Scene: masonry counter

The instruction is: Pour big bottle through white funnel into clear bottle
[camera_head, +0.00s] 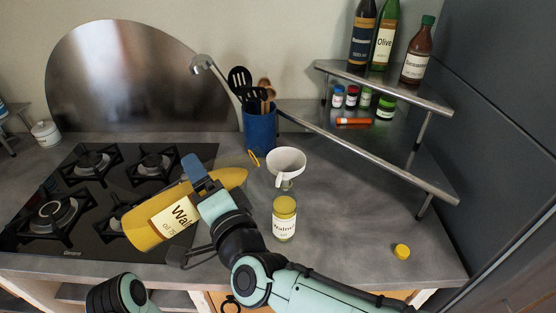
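The big yellow bottle (142,228), labelled as walnut oil, lies tilted far over above the counter beside the stove, its narrow end pointing right toward the funnel. My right gripper (203,178) is shut around its upper part; the fingers partly hide it. No stream is clearly visible. My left gripper is not in view.
A black gas stove (88,247) is at the left. A blue utensil pot (258,128) stands behind the funnel. A metal corner shelf (405,170) with jars and bottles is at the right. A yellow cap (402,251) lies at front right; the counter around it is clear.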

